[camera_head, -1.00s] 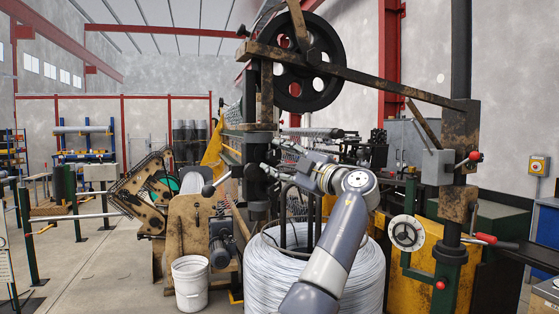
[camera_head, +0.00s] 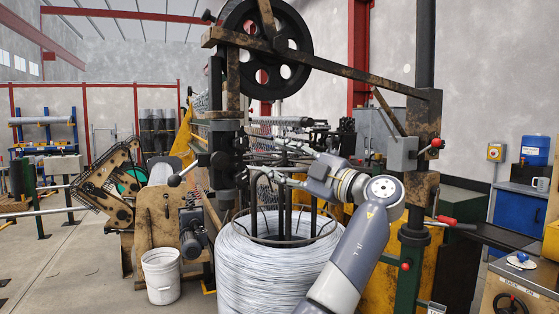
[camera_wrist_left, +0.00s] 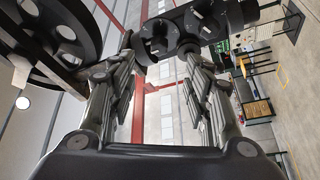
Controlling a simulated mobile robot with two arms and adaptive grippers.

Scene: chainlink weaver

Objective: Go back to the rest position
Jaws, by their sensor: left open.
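My left gripper (camera_head: 276,162) shows in the head view above the wire coil, its fingers pointing left toward the machine's dark post. It is open with nothing between its fingers. In the left wrist view both fingers of the gripper (camera_wrist_left: 158,46) are spread apart, with a dark machine part (camera_wrist_left: 205,22) beyond their tips. I cannot tell whether the fingers touch it. My left arm rises from the bottom of the head view, right of the coil's middle. My right gripper is not in view.
The large wire coil (camera_head: 266,270) stands below the gripper. The weaving machine has a black wheel (camera_head: 266,42) and a slanted beam (camera_head: 350,75) above the arm. A white bucket (camera_head: 161,276) stands on the floor. Open floor (camera_head: 65,262) lies at the left. A blue cabinet (camera_head: 519,212) is at right.

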